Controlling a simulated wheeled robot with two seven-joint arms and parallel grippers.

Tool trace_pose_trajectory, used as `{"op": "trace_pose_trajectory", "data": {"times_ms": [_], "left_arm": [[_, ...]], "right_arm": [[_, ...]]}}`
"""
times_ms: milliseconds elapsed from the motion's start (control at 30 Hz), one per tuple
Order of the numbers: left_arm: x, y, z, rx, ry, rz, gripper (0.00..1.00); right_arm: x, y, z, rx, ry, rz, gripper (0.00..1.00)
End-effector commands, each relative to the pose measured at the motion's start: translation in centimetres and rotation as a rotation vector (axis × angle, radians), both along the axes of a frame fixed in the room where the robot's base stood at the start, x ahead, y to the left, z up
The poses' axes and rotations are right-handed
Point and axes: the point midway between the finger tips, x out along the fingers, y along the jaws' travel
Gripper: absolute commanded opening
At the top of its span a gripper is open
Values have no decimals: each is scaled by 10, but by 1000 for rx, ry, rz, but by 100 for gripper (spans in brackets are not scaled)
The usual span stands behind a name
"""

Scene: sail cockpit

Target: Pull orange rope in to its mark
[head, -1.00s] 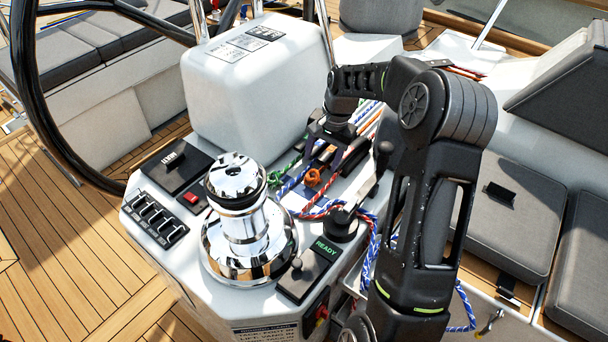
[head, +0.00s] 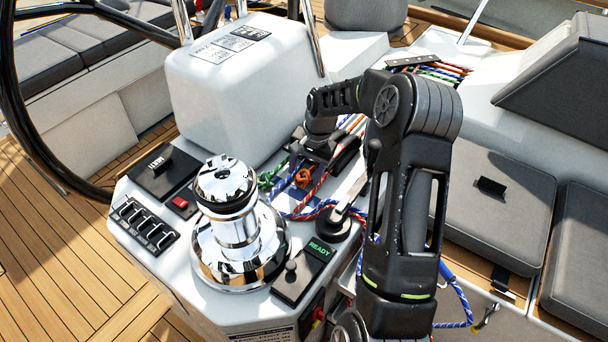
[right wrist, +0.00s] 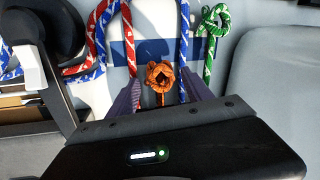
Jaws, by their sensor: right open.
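The orange rope (right wrist: 160,77) ends in a knot that shows near the middle of the right wrist view. In the head view the orange knot (head: 303,178) lies on the white console, just in front of my right gripper (head: 308,160). In the right wrist view, my right gripper (right wrist: 158,98) is open, with one finger on each side of the orange rope. The fingers look apart from the rope. I cannot make out the mark on the rope. My left gripper is not in view.
A chrome winch (head: 236,225) stands on the console, left of my right arm. A red-and-white rope (right wrist: 130,45), a blue-and-white rope (right wrist: 183,40) and a knotted green rope (right wrist: 209,45) lie close beside the orange one. A panel reading READY (head: 319,249) sits by the winch.

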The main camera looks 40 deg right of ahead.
Motion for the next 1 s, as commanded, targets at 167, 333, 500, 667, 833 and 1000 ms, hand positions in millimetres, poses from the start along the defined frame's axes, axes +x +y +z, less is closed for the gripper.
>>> {"op": "trace_pose_trajectory", "data": {"times_ms": [167, 333, 500, 667, 833, 1000], "left_arm": [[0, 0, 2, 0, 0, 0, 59], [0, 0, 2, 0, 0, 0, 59], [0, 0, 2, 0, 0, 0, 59], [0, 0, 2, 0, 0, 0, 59], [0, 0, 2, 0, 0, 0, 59], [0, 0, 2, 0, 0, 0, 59]], "right_arm": [[3, 2, -19, 1, 1, -2, 59], [4, 2, -22, 0, -1, -1, 59], [4, 2, -22, 0, -1, -1, 57], [4, 2, -22, 0, -1, -1, 44], [4, 2, -22, -1, 0, -1, 30], [4, 2, -22, -1, 0, -1, 16]]}}
